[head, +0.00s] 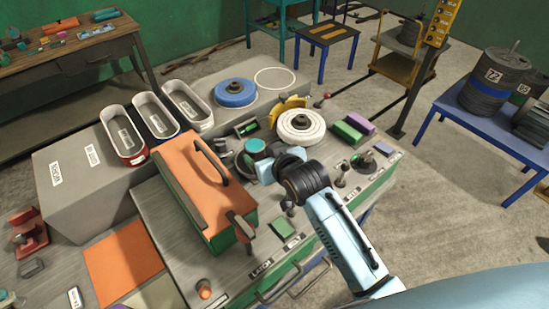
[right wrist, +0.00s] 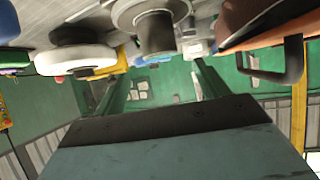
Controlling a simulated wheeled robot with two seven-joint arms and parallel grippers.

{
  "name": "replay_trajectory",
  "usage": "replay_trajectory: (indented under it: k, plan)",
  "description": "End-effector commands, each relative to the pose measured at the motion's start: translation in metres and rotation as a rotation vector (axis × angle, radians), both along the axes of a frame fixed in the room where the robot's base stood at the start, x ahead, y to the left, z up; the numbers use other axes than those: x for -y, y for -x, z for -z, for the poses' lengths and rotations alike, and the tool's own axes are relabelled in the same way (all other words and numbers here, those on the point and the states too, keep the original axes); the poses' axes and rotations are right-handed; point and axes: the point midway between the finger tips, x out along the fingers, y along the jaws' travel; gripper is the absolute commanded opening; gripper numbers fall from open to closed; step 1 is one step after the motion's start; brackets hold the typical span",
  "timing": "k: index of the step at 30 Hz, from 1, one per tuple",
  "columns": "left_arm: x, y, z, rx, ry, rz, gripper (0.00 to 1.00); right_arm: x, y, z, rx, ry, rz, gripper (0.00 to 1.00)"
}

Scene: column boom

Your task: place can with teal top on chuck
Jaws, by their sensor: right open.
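The can with teal top (head: 255,147) stands on the grey bench top, between the orange case and the white wheel. My right gripper (head: 272,167) is open, with its pale blue fingers low over the bench just right of the can; they do not visibly hold it. The right wrist view shows a grey cylinder on a round flange (right wrist: 155,32) close ahead of the gripper; it may be the chuck, but I cannot tell for certain. In the head view my wrist hides part of that area. My left gripper is not in view.
An orange case (head: 195,180) with a black handle lies left of my gripper. A white wheel (head: 301,126) stands behind it, and a blue wheel (head: 235,92) farther back. Short metal posts (head: 341,174) stand to the right. Green and purple blocks (head: 346,132) lie beyond them.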

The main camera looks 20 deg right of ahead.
Motion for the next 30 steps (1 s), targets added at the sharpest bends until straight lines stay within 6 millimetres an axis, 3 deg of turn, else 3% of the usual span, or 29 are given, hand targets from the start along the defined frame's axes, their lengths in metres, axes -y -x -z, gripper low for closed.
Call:
replay_trajectory:
  k: [9,17,25,30]
  plan:
    - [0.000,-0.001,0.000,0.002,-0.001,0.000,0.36,0.007,0.039,-0.021,0.000,0.001,0.000,0.73]
    - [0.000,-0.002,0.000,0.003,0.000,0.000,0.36,0.009,0.046,-0.026,0.001,0.001,0.000,0.73]
    - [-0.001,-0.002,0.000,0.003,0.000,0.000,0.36,0.010,0.049,-0.024,-0.009,0.002,0.001,0.73]
    - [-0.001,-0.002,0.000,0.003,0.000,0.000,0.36,0.027,0.086,0.001,-0.135,0.028,0.017,0.73]
